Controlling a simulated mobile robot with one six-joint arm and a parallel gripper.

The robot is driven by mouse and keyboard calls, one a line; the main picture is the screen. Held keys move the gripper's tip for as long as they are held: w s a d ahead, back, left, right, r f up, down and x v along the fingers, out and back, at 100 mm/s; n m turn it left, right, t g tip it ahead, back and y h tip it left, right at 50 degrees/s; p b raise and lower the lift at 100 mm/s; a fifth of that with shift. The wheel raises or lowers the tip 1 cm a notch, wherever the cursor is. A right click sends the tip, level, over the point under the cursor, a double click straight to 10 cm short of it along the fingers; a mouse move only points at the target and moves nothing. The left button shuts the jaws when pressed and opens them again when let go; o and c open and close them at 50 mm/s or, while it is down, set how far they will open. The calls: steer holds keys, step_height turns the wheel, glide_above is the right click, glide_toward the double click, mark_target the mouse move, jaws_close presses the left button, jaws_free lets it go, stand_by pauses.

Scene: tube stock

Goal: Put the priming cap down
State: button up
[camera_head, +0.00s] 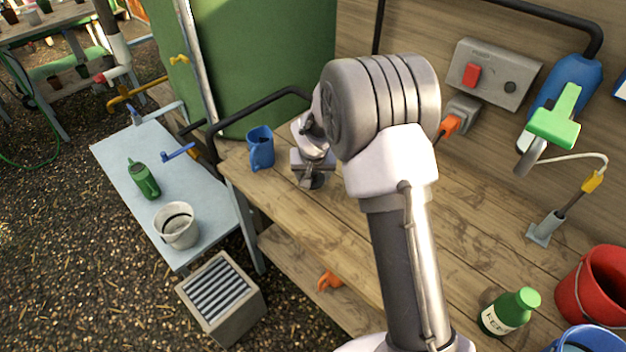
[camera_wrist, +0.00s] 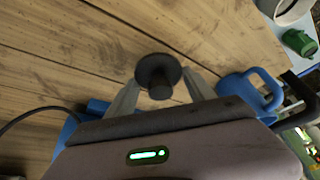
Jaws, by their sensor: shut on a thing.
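The priming cap (camera_wrist: 158,73) is a dark grey round disc with a short knob. In the wrist view my gripper (camera_wrist: 162,80) is shut on it, one pale finger on each side. In the head view my gripper (camera_head: 313,166) points down over the left part of the wooden bench, just right of the blue jug. The cap (camera_head: 315,182) shows there only as a small dark shape below the fingers. I cannot tell whether it touches the bench boards.
The blue jug (camera_head: 261,148) stands close by, left of my gripper. A green bottle (camera_head: 510,311) and red bucket (camera_head: 596,285) stand at the bench's right. Bare boards (camera_head: 285,205) lie in front of the gripper. A black pipe (camera_head: 255,108) runs behind the jug.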

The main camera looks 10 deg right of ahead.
steer(key=shift+w+d+f, duration=0.1)
steer(key=shift+w+f, duration=0.15)
steer(key=shift+f+b, duration=1.15)
steer(key=shift+f, duration=0.5)
steer(key=o, duration=1.4)
steer(key=s+d+f+p+v, duration=0.15)
steer(key=p+v, duration=0.25)
steer(key=v, duration=1.9)
steer(key=s+a+r+y, duration=0.1)
steer(key=s+r, duration=0.2)
steer(key=s, duration=0.5)
steer(key=s+a+r+m+t+y, duration=0.1)
steer(key=s+r, duration=0.2)
steer(key=s, duration=0.6)
steer(key=s+a+r+m, duration=0.1)
steer(key=s+r, duration=0.2)
steer(key=s, duration=0.6)
steer(key=shift+a+r+y, duration=0.3)
steer(key=shift+r+y, duration=0.05)
steer(key=shift+y, duration=0.05)
